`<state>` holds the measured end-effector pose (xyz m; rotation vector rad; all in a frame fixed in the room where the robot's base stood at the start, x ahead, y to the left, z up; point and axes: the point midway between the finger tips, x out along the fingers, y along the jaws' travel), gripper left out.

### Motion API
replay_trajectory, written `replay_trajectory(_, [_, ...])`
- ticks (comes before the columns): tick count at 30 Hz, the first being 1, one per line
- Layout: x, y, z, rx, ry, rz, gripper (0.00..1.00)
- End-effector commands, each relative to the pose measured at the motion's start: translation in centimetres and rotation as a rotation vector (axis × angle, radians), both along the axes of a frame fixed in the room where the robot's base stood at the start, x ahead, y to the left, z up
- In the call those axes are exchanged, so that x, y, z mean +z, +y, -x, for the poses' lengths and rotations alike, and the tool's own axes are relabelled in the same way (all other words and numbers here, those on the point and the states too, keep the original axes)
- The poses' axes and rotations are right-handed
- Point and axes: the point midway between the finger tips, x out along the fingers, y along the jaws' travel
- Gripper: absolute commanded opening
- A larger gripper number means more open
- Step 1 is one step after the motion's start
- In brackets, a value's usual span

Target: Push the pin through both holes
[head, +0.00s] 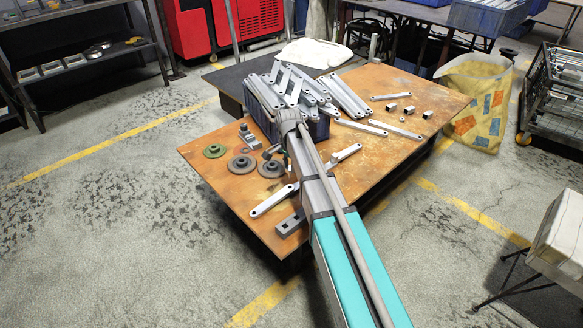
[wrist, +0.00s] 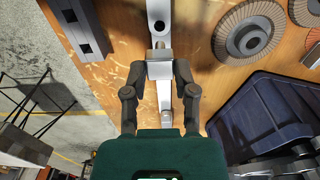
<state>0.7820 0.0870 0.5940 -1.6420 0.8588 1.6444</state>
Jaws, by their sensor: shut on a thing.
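My gripper (wrist: 159,76) is shut on the pin (wrist: 160,70), a small pale metal block with a short round shaft (wrist: 159,46), seen in the wrist view. The pin is over a long galvanized bracket (wrist: 165,104), which runs beneath it. A dark round hole shows in the wider part of the bracket (wrist: 159,10), just beyond the shaft tip. The shaft appears outside this hole; the height gap cannot be told. In the head view, the bracket (head: 271,199) lies across the tabletop, its middle hidden by my arm. A second hole cannot be made out.
A grey slotted block (head: 291,223) lies beside the bracket. Several discs (head: 271,168) lie left of my arm. A dark blue crate (head: 318,130) holds many brackets. Loose bars and small blocks (head: 409,110) lie on the right of the rusty table (head: 440,92).

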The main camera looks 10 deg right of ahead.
Motion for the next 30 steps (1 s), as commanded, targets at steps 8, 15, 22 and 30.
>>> replay_trajectory(8, [-0.2, 0.0, 0.0, 0.0, 0.0, 0.0, 0.0])
replay_trajectory(15, [-0.9, 0.0, 0.0, 0.0, 0.0, 0.0, 0.0])
replay_trajectory(22, [-2.2, 0.0, 0.0, 0.0, 0.0, 0.0, 0.0])
replay_trajectory(30, [-3.6, 0.0, 0.0, 0.0, 0.0, 0.0, 0.0])
